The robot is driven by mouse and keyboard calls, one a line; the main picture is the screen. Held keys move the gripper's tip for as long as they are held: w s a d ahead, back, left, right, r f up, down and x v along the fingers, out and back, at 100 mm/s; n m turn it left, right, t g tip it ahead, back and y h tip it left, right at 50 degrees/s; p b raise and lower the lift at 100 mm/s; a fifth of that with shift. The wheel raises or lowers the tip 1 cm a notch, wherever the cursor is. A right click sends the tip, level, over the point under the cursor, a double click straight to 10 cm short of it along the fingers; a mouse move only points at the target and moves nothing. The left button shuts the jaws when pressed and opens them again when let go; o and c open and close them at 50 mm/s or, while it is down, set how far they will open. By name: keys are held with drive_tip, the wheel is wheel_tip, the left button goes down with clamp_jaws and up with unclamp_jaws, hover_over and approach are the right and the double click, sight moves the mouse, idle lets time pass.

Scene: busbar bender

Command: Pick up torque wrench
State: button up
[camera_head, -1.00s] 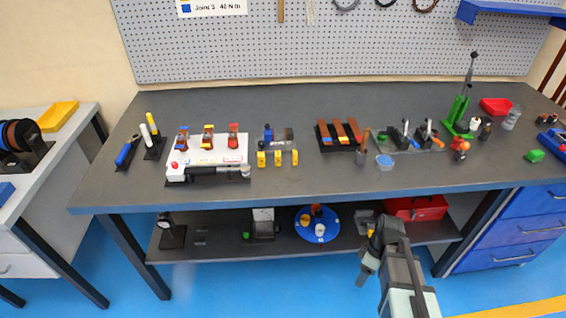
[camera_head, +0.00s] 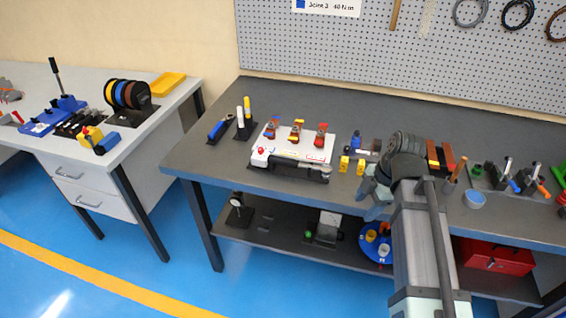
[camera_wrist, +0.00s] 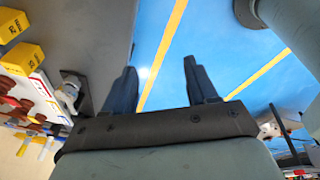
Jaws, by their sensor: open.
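A long dark tool with a grey head at its right end, which looks like the torque wrench (camera_head: 290,166), lies along the front of the white fixture board (camera_head: 305,140) on the bench. In the wrist view, a grey rounded piece at the left, perhaps its head (camera_wrist: 70,92), shows beside the board. My gripper (camera_head: 374,197) is at the bench's front edge, to the right of the wrench and apart from it. In the wrist view my gripper (camera_wrist: 158,72) has its two dark fingers spread, with only blue floor and a yellow line between them.
Yellow blocks (camera_head: 345,164) stand right of the board, near my arm. A blue-handled tool (camera_head: 218,129) and upright white and yellow markers (camera_head: 243,118) stand to its left. Brown bars (camera_head: 440,157) are partly hidden by my arm. The bench top behind the board is clear.

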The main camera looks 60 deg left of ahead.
drive_tip(key=s+a+r+m+h, duration=0.1)
drive_tip(key=a+r, duration=0.2)
drive_tip(key=a, duration=0.5)
drive_tip(key=s+a+r+m, duration=0.1)
drive_tip(key=s+a+r, duration=0.15)
drive_tip(key=a, duration=0.55)
wheel_tip(320, 180, up, 5)
drive_tip(key=m+t, duration=0.2)
drive_tip(key=m, duration=0.2)
hover_over(282, 159)
drive_tip(key=shift+h, duration=0.4)
wheel_tip(282, 159, down, 13)
drive_tip(key=shift+f, duration=0.2)
drive_tip(key=shift+c, duration=0.3)
drive_tip(key=shift+a, duration=0.1)
clamp_jaws()
